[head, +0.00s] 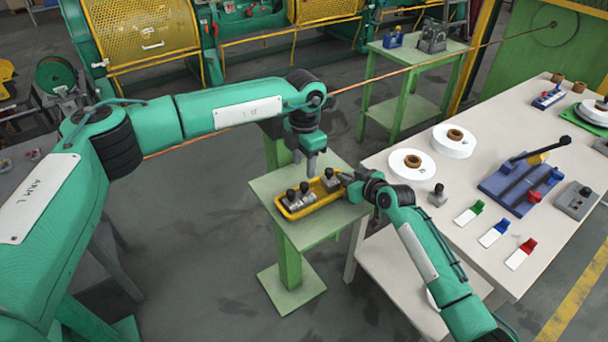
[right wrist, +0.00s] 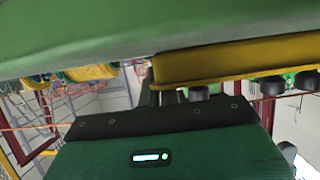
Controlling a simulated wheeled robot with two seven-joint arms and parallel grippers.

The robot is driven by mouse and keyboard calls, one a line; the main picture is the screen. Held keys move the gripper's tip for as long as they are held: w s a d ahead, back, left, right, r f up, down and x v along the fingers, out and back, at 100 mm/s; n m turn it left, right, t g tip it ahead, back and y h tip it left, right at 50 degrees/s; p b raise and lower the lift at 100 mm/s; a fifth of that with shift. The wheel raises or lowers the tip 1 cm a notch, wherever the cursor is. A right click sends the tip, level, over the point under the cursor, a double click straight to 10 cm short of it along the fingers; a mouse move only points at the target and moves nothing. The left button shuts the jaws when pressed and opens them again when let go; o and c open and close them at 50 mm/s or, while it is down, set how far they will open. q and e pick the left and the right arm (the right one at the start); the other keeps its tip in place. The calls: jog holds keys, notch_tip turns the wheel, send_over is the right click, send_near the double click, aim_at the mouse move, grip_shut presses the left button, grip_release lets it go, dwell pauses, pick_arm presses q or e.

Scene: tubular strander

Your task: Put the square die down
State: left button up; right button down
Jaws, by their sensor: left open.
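A yellow tray (head: 316,207) stands on a small green table (head: 268,186) in the head view. It holds several grey metal dies with black knobs, such as one at its left end (head: 292,202) and one at its right end (head: 329,184). I cannot tell which die is the square one. My left gripper (head: 312,172) points down just above the tray, open. My right gripper (head: 347,182) is at the tray's right end, close to the right-end die; its fingertips are too small to read. In the right wrist view, the tray (right wrist: 215,62) shows beside dark finger parts.
A white workbench (head: 400,222) at the right bears a grey block with a black knob (head: 438,197), white reels (head: 453,141), a blue fixture (head: 520,186) and coloured tags. A green stand (head: 418,50) is behind. Machine guards fill the back.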

pick_arm(q)
notch_tip(320, 180, up, 6)
dwell(0.5)
pick_arm(e)
jog(key=c, duration=1.6)
grip_release()
jog(key=shift+o, duration=0.2)
jog(key=shift+s, duration=0.1)
